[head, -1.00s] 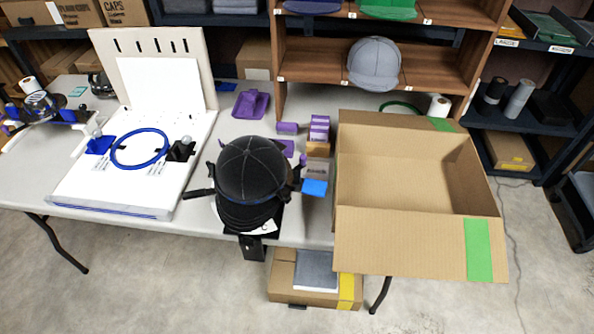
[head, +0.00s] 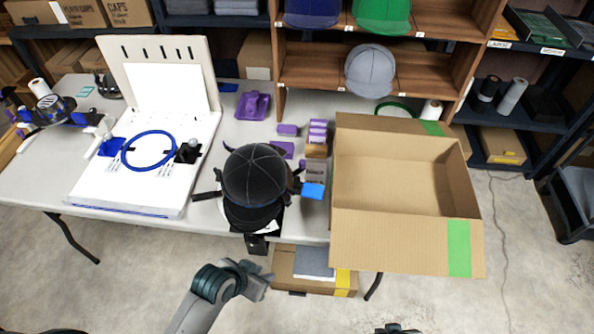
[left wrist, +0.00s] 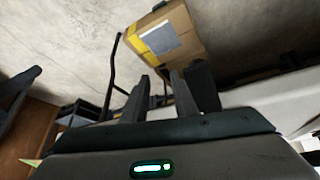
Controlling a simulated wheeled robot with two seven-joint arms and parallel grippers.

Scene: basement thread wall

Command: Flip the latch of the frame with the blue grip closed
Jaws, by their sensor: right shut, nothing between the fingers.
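A black cap (head: 254,172) sits on a dark frame on a stand at the table's front edge. A blue grip (head: 313,191) sticks out at the right of it and a dark bar (head: 206,196) at the left. The latch is too small to make out, so I cannot tell its position. My left gripper (head: 262,277) is below and in front of the stand, apart from it. In the left wrist view its fingers (left wrist: 160,92) stand apart with nothing between them. My right gripper (head: 398,329) barely shows at the bottom edge, shut and empty, far from the frame.
A large open cardboard box (head: 405,240) stands right of the frame. A white board with a blue hoop (head: 150,150) lies left. Small purple items (head: 288,130) sit behind. A carton (head: 315,268) is on the floor below; it also shows in the left wrist view (left wrist: 166,38).

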